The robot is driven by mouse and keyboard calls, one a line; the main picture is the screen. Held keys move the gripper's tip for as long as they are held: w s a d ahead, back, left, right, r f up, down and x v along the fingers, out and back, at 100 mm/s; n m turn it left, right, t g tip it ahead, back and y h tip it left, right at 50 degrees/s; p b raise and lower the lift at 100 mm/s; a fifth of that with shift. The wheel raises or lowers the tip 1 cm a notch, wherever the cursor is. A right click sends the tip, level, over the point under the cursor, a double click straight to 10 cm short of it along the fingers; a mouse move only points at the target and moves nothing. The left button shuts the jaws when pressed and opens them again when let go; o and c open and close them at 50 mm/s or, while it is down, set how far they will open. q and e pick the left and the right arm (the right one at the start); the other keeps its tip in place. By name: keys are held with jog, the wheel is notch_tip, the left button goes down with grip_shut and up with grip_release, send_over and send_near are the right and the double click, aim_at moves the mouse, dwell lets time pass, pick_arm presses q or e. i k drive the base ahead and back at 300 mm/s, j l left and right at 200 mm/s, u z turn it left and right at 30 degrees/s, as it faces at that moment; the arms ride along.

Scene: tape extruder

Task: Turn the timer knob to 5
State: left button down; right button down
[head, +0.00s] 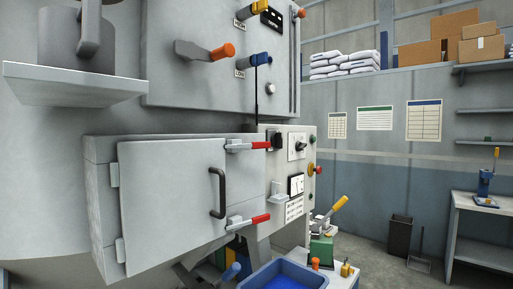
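A grey control panel (309,163) stands right of the closed grey door in the middle of the head view. A dark knob (301,146) sits on a white plate on this panel and looks like a dial; its marks are too small to read, so its setting cannot be told. A black switch or knob (275,140) sits to its left. I cannot tell for certain which is the timer knob. Neither of my grippers shows in the view.
The grey door (172,200) with a black handle (218,193) and red-gripped latches (249,145) juts out left of the panel. A red button (318,170) and a meter (296,184) are on the panel. A blue bin (285,275) stands below.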

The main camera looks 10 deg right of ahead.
aim_at(301, 146)
jog(key=i+l+u, duration=0.2)
jog(key=l+u, duration=0.2)
jog(key=l, duration=0.2)
jog(key=i+l+u, duration=0.15)
jog(key=l+u, duration=0.2)
jog(key=l, duration=0.25)
jog(key=l+u, duration=0.4)
jog(key=l, duration=0.25)
